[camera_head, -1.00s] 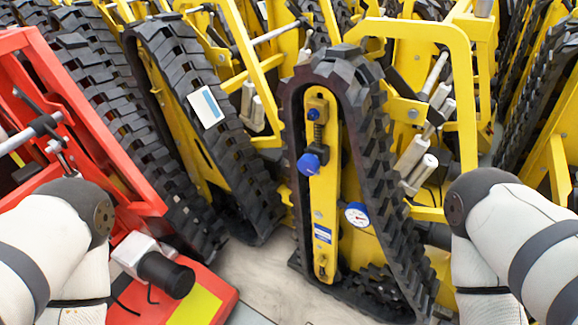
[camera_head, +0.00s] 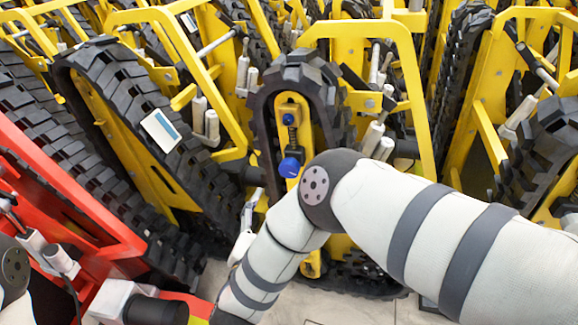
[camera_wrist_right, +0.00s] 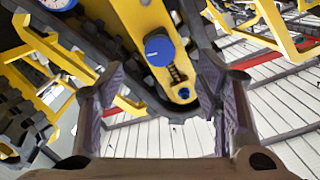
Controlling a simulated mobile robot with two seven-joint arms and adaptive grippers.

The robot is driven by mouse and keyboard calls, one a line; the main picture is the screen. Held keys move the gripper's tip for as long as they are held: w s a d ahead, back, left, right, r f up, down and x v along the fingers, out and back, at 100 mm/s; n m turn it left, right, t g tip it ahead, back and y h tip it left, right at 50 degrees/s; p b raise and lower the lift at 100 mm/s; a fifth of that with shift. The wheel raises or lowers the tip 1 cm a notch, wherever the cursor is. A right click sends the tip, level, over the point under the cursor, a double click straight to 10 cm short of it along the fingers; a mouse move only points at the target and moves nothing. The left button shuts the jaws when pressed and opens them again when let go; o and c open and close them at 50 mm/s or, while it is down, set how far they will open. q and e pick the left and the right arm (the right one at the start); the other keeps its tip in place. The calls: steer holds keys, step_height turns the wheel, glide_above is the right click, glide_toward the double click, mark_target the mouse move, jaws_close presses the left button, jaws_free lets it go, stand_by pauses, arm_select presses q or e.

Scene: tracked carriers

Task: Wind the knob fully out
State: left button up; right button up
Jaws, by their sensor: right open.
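A blue knob (camera_head: 290,167) with a pale pointer mark sits on the front of a yellow upright carrier arm (camera_head: 304,262). In the right wrist view the knob (camera_wrist_right: 159,48) shows ahead, between the lines of the two fingers. My right gripper (camera_wrist_right: 162,78) is open, one finger on each side, with nothing held. It appears apart from the knob. In the head view my right forearm covers the lower part of the carrier, and the gripper is only partly visible. A spring and a smaller blue cap (camera_head: 288,119) sit above the knob. My left gripper is outside the views.
A black rubber track (camera_head: 300,75) loops around the yellow arm. Another tracked carrier (camera_head: 125,90) stands close on the left, and a red frame (camera_head: 75,205) at far left. Yellow frames (camera_head: 415,90) crowd the right. A blue-rimmed gauge (camera_wrist_right: 57,4) shows at the wrist view's edge.

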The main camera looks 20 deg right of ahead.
steer(key=shift+m+h, duration=0.4)
steer(key=shift+h, duration=0.1)
steer(key=x, duration=0.4)
steer(key=b+x, duration=0.1)
steer(key=x, duration=0.3)
steer(key=r+b+x, duration=0.1)
steer(key=x, duration=0.3)
steer(key=shift+w+d+r, duration=0.1)
steer(key=shift+d, duration=0.05)
steer(key=c, duration=1.2)
steer(key=shift+o, duration=0.2)
steer(key=shift+r+n, duration=0.2)
steer(key=shift+n, duration=0.5)
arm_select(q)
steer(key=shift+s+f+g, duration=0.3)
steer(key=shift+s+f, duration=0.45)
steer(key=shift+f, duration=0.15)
arm_select(e)
steer(key=shift+f, duration=0.2)
